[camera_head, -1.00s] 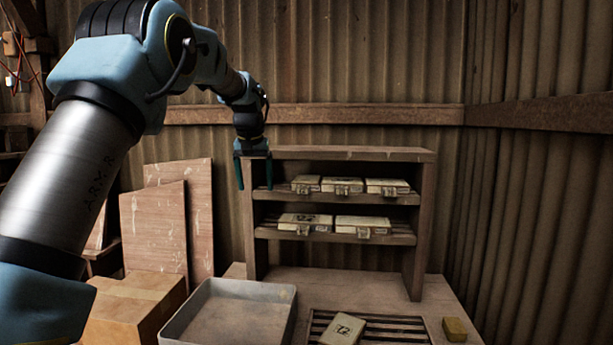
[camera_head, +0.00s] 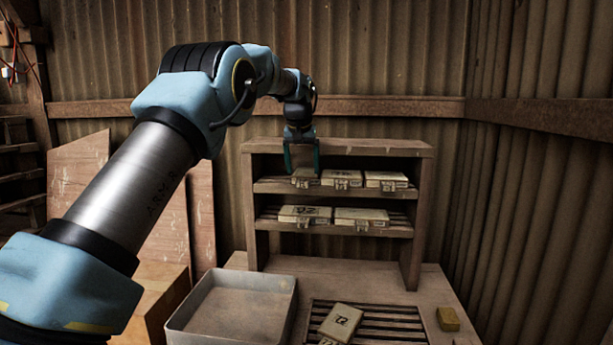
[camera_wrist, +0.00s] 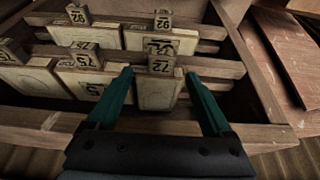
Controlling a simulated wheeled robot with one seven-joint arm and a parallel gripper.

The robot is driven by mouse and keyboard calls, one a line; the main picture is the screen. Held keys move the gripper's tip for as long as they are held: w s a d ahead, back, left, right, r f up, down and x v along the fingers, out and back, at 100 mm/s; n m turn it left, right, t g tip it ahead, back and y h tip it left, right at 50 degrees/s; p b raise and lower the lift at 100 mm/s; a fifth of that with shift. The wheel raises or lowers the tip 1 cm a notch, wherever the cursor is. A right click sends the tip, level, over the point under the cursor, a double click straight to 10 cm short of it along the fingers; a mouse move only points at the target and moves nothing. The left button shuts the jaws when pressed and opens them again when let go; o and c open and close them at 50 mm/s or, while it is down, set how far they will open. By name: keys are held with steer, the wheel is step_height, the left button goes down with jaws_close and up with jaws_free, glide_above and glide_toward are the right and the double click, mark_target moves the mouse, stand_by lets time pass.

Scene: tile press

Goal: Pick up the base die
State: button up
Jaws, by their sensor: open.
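Several flat, pale dies with numbered tag blocks stand on a two-level wooden shelf. In the head view my gripper (camera_head: 302,160) points down at the upper shelf's left-end die (camera_head: 306,178), open and partly covering it. In the wrist view my open gripper (camera_wrist: 158,82) has one green finger on each side of that die (camera_wrist: 155,94), with no visible grip on it. Its tag block (camera_wrist: 161,63) appears to read 72. Another die (camera_head: 341,322) lies tilted on a slatted rack on the table. I cannot tell which one is called the base die.
Neighbouring dies (camera_head: 341,179) and (camera_head: 386,180) share the upper level; two more, one of them here (camera_head: 304,214), stand on the lower level. The shelf's side wall (camera_head: 250,210) is close on the left.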

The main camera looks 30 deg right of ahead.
mark_target(303, 180)
steer(key=shift+p+x, duration=1.2)
steer(key=shift+x, duration=1.15)
steer(key=shift+a, duration=0.1)
jaws_close()
